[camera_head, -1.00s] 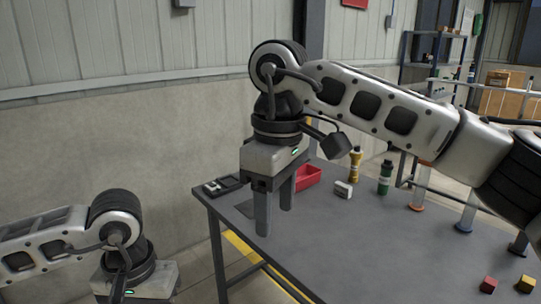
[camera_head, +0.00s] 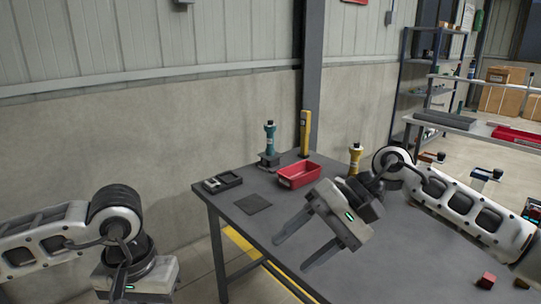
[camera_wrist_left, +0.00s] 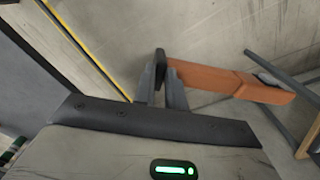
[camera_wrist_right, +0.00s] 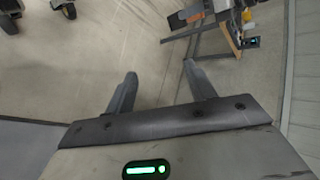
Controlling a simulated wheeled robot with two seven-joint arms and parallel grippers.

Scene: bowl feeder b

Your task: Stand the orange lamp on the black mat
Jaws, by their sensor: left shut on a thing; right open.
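The orange lamp (camera_wrist_left: 215,80) shows in the left wrist view, gripped near its dark end. My left gripper (camera_wrist_left: 165,88) is shut on it, and the lamp sticks out to the right, with a grey part at its far end. In the head view my left gripper's body is low at the left, off the table, and its fingers and the lamp are out of frame. The black mat (camera_head: 253,203) lies bare on the table's left part. My right gripper (camera_head: 289,256) is open, tilted and empty, right of and nearer than the mat; its fingers also show in its wrist view (camera_wrist_right: 157,78).
The grey table (camera_head: 375,265) carries a red bin (camera_head: 298,175), a black tray-like item (camera_head: 222,182), a teal bottle-like thing (camera_head: 269,140), a yellow post (camera_head: 305,132), a yellow bottle (camera_head: 355,158) and a red cube (camera_head: 486,280). Bare tabletop surrounds the mat's front.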

